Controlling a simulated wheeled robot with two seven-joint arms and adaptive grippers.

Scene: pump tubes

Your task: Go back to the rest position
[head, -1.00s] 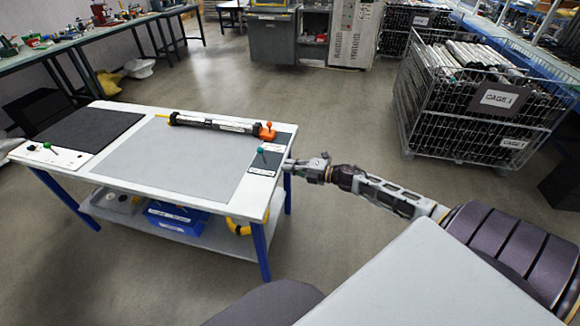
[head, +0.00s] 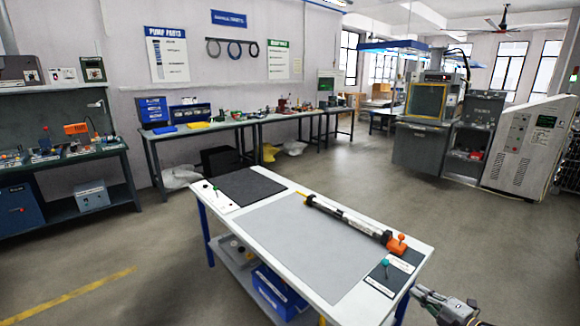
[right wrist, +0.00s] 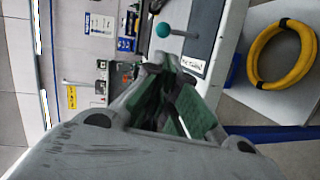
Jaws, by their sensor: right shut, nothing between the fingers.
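My right gripper (head: 447,304) is at the lower right of the head view, just off the right end of the white work table (head: 258,262). In the right wrist view its fingers (right wrist: 165,75) are closed together with nothing between them, close to the table edge and the teal-knobbed lever (right wrist: 168,30). That lever also shows in the head view (head: 385,263). A black and white pump tube (head: 345,217) with an orange clamp (head: 396,243) at its right end lies along the table's far side. My left gripper is not in view.
A blue bin (head: 278,290) sits on the table's lower shelf. A yellow hose coil (right wrist: 281,54) shows there in the right wrist view. Benches (head: 205,128) with parts line the wall. A machine (head: 428,110) and a white cabinet (head: 530,145) stand at the back right. The floor between is open.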

